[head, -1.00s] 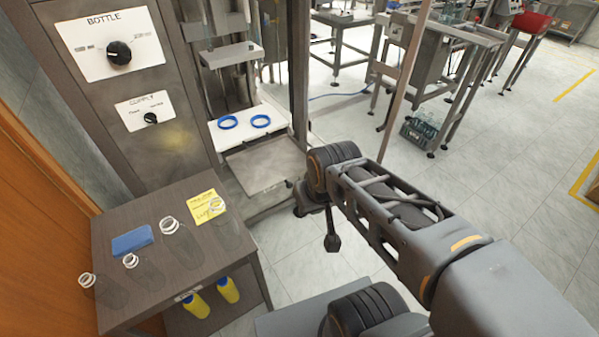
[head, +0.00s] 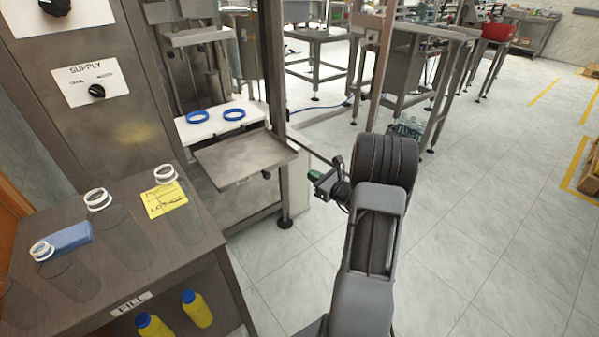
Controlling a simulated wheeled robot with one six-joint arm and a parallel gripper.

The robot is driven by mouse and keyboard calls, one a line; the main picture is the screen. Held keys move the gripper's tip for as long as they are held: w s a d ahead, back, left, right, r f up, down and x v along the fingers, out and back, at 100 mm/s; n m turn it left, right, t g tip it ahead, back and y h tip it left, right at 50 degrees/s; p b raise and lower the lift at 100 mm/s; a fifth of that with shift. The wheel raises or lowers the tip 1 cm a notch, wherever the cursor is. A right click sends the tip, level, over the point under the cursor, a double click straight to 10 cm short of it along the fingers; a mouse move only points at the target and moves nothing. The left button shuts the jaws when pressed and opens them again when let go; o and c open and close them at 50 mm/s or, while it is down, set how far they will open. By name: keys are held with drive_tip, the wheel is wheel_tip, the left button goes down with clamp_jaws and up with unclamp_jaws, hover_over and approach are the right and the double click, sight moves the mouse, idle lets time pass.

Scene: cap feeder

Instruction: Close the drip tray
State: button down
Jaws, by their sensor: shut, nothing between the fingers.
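The drip tray (head: 228,170) is a flat grey metal tray with a low rim. It sticks out from the machine, below a white shelf (head: 205,128) that carries two blue rings (head: 234,114). My gripper (head: 316,178) is shut and empty, just right of the tray's front right corner. It looks apart from the tray, but the exact gap is hard to judge. My arm comes in from the lower right, and its wrist partly hides the gripper.
A machine post (head: 272,60) rises behind the tray. Tiled floor at the right is open.

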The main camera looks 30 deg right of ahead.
sight(296, 157)
drive_tip(key=d+f+m+t+h, duration=0.1)
drive_tip(key=d+f+m+h, duration=0.1)
drive_tip(key=d+f+m, duration=0.15)
drive_tip(key=shift+n, duration=0.45)
drive_tip(key=w, duration=0.4)
drive_tip(key=w+b, duration=0.1)
drive_tip(key=w, duration=0.2)
drive_tip(key=w+a+b, duration=0.1)
drive_tip(key=w, duration=0.3)
drive_tip(key=shift+w+r, duration=0.3)
drive_tip(key=shift+r, duration=0.05)
drive_tip(key=shift+w, duration=0.9)
drive_tip(key=shift+w+h+b, duration=0.1)
drive_tip(key=shift+h+b, duration=0.25)
drive_tip(key=shift+h, duration=0.05)
